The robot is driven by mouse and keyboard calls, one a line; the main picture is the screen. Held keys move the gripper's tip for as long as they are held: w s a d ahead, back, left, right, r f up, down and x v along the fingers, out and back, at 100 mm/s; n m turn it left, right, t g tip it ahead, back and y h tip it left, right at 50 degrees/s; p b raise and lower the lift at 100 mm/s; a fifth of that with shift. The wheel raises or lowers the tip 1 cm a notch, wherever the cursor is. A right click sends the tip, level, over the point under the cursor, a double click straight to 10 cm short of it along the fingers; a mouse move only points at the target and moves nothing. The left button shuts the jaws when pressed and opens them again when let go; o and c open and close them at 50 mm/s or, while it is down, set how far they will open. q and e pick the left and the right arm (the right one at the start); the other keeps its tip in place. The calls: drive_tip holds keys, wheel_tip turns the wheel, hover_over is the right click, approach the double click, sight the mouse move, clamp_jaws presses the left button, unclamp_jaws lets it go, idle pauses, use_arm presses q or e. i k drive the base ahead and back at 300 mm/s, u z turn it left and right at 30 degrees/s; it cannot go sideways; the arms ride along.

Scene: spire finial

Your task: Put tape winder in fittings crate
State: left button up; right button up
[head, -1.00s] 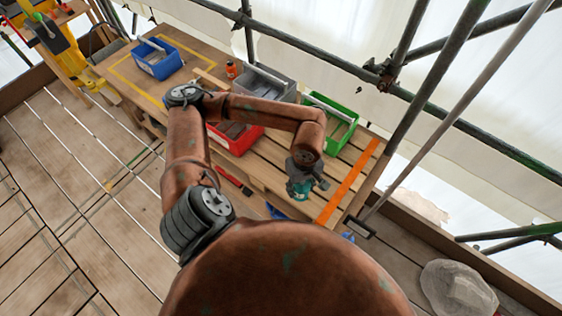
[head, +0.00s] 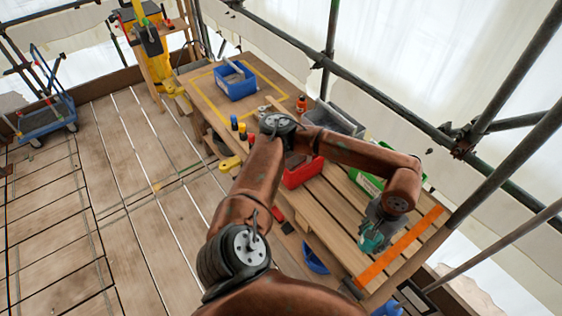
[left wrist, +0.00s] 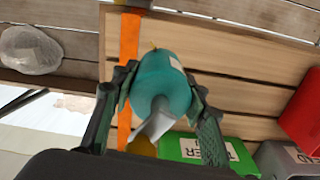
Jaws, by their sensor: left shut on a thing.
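My left gripper (head: 372,236) is shut on a teal rounded thing, which looks like the tape winder (left wrist: 160,78), with a pale label and a grey hub. It is held over the bench's right end, beside the orange strip. In the left wrist view my fingers (left wrist: 163,88) clasp it from both sides. Several crates stand on the bench: blue (head: 236,84), grey (head: 333,119), red (head: 303,174) and green (head: 366,184). The green crate's label is partly covered, and I cannot read which is the fittings crate. My right gripper is out of view.
The slatted bench (head: 340,212) has an orange strip (head: 400,248) at its right end. An orange bottle (head: 301,104) and small coloured containers (head: 238,127) stand further left. Scaffold poles (head: 505,80) run behind the bench. A blue trolley (head: 47,115) stands far left.

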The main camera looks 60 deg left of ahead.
sight(288, 166)
drive_tip(key=k, duration=0.9)
drive_tip(key=u, duration=2.55)
drive_tip(key=i, duration=1.8)
drive_tip(key=z, duration=2.7)
